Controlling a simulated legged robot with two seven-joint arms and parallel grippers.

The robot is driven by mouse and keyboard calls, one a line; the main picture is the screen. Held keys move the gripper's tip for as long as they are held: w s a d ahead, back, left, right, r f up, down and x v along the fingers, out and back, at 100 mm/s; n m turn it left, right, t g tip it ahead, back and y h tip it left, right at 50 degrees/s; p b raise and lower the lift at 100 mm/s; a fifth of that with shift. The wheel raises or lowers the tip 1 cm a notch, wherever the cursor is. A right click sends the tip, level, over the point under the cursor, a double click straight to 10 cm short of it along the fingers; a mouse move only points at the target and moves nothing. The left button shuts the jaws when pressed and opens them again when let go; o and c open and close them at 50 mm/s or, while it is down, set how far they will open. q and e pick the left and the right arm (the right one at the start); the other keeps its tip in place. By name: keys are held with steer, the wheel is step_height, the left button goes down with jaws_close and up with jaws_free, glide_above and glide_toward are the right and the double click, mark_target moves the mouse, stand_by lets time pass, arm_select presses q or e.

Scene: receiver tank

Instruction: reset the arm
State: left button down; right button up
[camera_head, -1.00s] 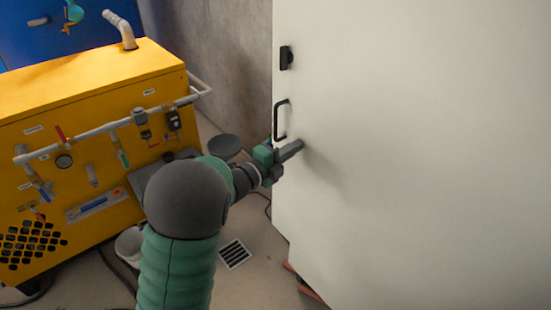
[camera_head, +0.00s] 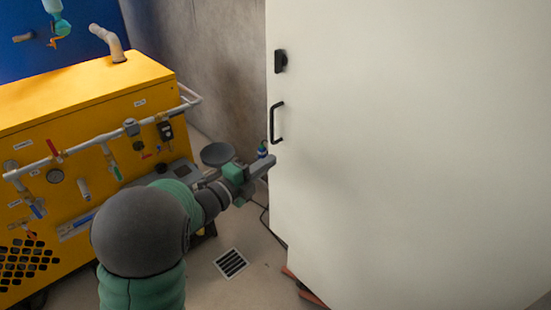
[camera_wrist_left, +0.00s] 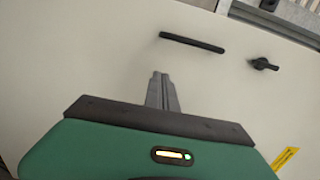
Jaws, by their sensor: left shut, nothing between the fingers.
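My left gripper (camera_head: 268,163) is in the head view, at the left edge of a tall white cabinet door, a little below its black handle. Its fingers are shut with nothing between them. In the left wrist view the closed fingers (camera_wrist_left: 161,92) point toward the white panel, with the black handle (camera_wrist_left: 192,42) ahead of them and apart from them. My left arm's dark grey and green links (camera_head: 140,232) fill the lower left of the head view. My right gripper is not in view.
The white cabinet (camera_head: 410,150) fills the right side, with a black latch (camera_head: 280,61) above its handle. A yellow machine (camera_head: 85,95) with pipes and valves stands at the left. A floor drain (camera_head: 231,263) lies in the open floor between them.

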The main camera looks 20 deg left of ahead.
arm_select(q)
steer(key=s+f+n+g+y+p, duration=0.5)
steer(key=s+f+n+g+y, duration=0.3)
steer(key=n, duration=0.6)
steer(key=s+d+f+n+g+h+p, duration=0.1)
steer(key=s+d+f+n+g, duration=0.2)
steer(key=s, duration=0.5)
steer(key=s+d+f+n+g+h+p, duration=0.1)
steer(key=s+d+f+n+g, duration=0.2)
steer(key=s, duration=0.6)
steer(key=d+n, duration=0.1)
steer(key=d, duration=0.1)
steer(key=shift+d+n+g, duration=0.3)
steer(key=shift+d, duration=0.05)
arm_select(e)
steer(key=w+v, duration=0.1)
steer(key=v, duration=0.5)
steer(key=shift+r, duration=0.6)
arm_select(q)
steer(key=shift+s+f, duration=0.1)
